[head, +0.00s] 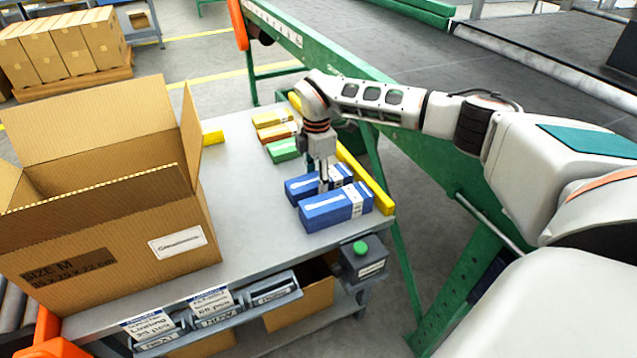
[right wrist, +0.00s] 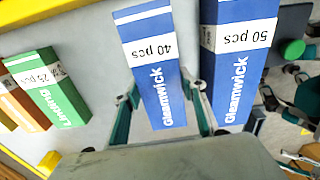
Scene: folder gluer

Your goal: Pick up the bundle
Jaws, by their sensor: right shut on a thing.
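The held bundle is a blue pack with a white band marked 40 pcs and Gleamwick (right wrist: 152,65); in the head view it is the rear blue pack (head: 299,187) on the grey table. My right gripper (head: 323,184) comes down from above; in the right wrist view its fingers (right wrist: 163,105) are on both long sides of this pack, shut on it. A second blue Gleamwick pack marked 50 pcs (right wrist: 237,75) lies close beside it, nearer the table's front (head: 335,208). The right finger is in the narrow gap between the packs. My left gripper is not in view.
A green pack (head: 284,149), an orange pack (head: 278,132) and a yellow pack (head: 271,118) lie farther back. A yellow rail (head: 364,182) runs along the right edge. A big open carton (head: 110,235) fills the left. A green button box (head: 362,258) is at the front edge.

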